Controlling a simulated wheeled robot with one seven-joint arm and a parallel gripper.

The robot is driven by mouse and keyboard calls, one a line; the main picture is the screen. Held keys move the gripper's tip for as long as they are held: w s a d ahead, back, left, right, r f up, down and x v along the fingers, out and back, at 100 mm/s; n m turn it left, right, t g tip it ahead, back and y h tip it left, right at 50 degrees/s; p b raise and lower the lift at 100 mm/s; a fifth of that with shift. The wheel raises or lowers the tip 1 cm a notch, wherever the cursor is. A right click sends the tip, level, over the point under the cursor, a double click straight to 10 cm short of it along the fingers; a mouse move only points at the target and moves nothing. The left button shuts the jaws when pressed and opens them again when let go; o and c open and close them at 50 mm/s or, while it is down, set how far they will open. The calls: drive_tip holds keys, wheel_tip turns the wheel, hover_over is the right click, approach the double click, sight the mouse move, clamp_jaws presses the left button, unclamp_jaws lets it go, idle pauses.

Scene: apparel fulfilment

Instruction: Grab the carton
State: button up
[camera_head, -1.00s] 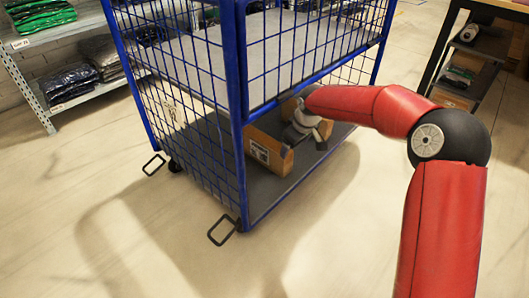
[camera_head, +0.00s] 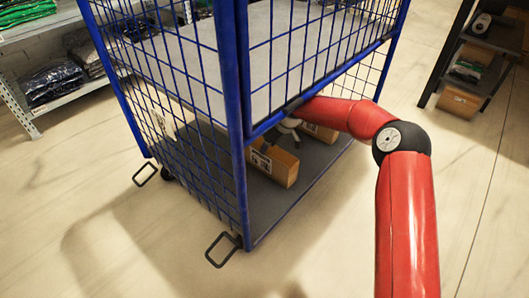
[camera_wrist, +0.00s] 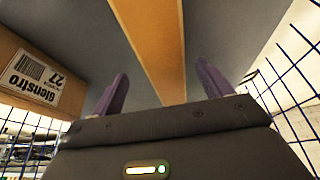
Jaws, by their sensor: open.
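A brown carton (camera_head: 274,163) with a white label lies on the lower deck of the blue cage cart, near its front corner. A second carton (camera_head: 320,131) shows behind it, partly hidden by my arm. In the wrist view, a labelled carton (camera_wrist: 38,78) stands at the left. A narrow orange-brown carton face (camera_wrist: 158,35) runs between the two purple fingers of my gripper (camera_wrist: 161,72). The fingers are apart and open, one on each side of that face, with no clear contact. In the head view, the gripper is mostly hidden behind the blue frame.
The blue cart (camera_head: 243,120) has mesh sides and an upper deck (camera_head: 275,60) close above my forearm. Its lower deck (camera_head: 275,205) is bare at the front. A dark rack (camera_head: 480,60) stands at the right and a shelf (camera_head: 60,103) at the left.

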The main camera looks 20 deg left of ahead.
sight(266, 157)
drive_tip(key=x, duration=0.3)
drive_tip(key=b+x, duration=0.1)
drive_tip(key=x, duration=0.3)
drive_tip(key=shift+s+a+f, duration=0.1)
drive_tip(key=shift+s+a, duration=0.1)
drive_tip(key=shift+a, duration=0.1)
drive_tip(key=c, duration=1.2)
drive_tip(key=shift+c, duration=0.8)
